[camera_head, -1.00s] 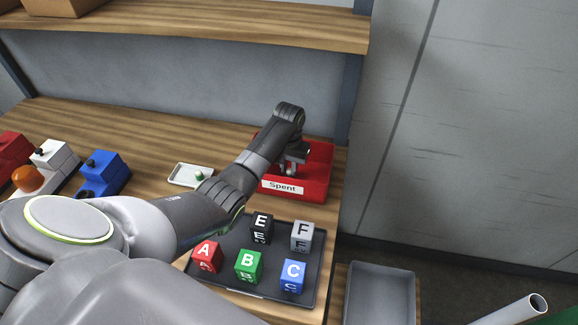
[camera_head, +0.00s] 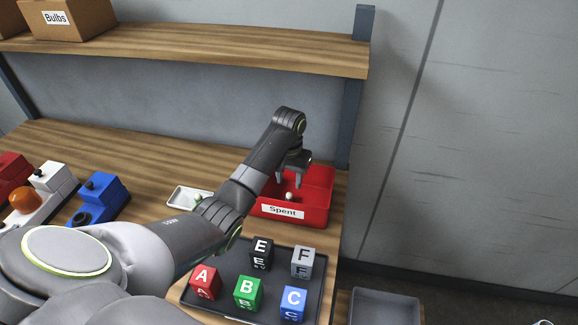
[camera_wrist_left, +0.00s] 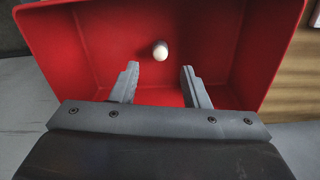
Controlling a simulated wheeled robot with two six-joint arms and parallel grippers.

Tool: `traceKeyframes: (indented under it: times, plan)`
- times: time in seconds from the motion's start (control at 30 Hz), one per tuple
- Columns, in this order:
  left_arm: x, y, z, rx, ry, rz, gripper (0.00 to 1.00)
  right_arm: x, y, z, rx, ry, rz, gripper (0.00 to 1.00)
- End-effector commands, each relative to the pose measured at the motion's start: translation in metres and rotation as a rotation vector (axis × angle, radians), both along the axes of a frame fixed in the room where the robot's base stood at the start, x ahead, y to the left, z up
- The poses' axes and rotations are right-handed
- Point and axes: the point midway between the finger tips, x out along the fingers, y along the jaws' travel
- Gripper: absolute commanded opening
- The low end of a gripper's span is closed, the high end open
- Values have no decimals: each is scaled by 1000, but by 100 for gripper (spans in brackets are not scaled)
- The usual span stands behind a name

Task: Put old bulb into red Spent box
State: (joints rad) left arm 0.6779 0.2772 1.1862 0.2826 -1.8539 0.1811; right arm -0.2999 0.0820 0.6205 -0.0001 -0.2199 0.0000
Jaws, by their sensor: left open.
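The red Spent box (camera_head: 318,196) stands on the bench at the right, with a white "Spent" label on its front. A small white bulb (camera_head: 289,196) lies inside it; it also shows on the red floor of the box in the left wrist view (camera_wrist_left: 160,51). My left gripper (camera_head: 293,182) is over the box, open and empty. In the left wrist view its two fingers (camera_wrist_left: 157,88) are apart, with the bulb beyond their tips and not touched. My right gripper is not in view.
A black tray (camera_head: 222,289) with several lettered cubes lies in front of the box. A small white tray (camera_head: 181,198) is left of it, partly behind my arm. A "Bulbs" carton (camera_head: 72,17) sits on the shelf above.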

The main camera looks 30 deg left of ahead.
Motion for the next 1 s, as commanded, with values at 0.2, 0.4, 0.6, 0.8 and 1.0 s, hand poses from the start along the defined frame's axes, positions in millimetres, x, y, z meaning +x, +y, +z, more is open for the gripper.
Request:
traceKeyframes:
  times: [0.2,0.4,0.6,0.8,1.0]
  plan:
    - [1,1,46,1,-4,0,42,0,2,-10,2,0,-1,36]
    - [0,0,64,0,1,1,42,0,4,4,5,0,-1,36]
    - [0,0,65,0,1,1,42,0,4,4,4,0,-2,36]
    - [0,0,65,0,1,1,42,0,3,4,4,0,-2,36]
    - [0,0,64,0,1,1,42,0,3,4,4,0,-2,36]
